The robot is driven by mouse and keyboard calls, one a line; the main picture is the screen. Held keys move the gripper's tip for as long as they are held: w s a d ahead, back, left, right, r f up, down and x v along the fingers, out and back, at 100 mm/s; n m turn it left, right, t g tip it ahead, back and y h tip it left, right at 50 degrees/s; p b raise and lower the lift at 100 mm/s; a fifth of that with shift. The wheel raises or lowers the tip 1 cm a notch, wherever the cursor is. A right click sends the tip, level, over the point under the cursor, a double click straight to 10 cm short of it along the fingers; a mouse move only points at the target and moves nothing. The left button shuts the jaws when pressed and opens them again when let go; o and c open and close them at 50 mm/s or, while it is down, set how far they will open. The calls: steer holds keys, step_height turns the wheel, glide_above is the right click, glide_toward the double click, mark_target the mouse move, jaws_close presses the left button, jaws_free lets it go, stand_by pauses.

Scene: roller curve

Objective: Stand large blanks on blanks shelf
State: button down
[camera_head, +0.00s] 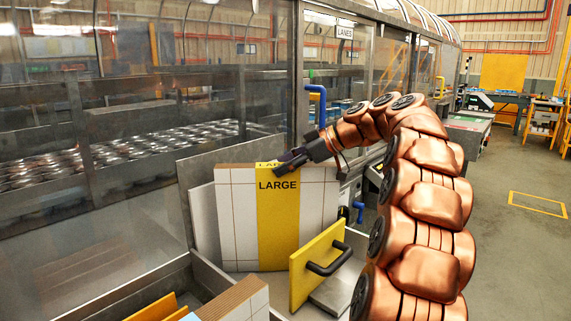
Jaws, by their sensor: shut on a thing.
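A large blank (234,225) is a white, upright panel with thin brown lines and a yellow band labelled LARGE. My gripper (283,166) is at its top edge, near the right of the yellow band, and is shut on it. The blank stands in front of a grey metal back panel (187,170), in what looks like the blanks shelf. Its lower edge is close to the grey shelf surface, and I cannot tell whether it touches. The fingertips are partly hidden against the blank.
A yellow plate with a black handle (320,264) stands just right of the blank. More cardboard-edged blanks (240,299) and orange pieces (155,307) are at the bottom. A glazed machine enclosure (90,140) runs behind. Open floor (510,240) lies to the right.

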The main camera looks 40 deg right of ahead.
mark_target(302, 167)
steer(key=c, duration=0.5)
jaws_free()
steer(key=shift+r, duration=0.1)
steer(key=v, duration=0.5)
steer(key=shift+b, duration=0.4)
steer(key=p+v, duration=0.3)
steer(key=v, duration=0.4)
stand_by(0.5)
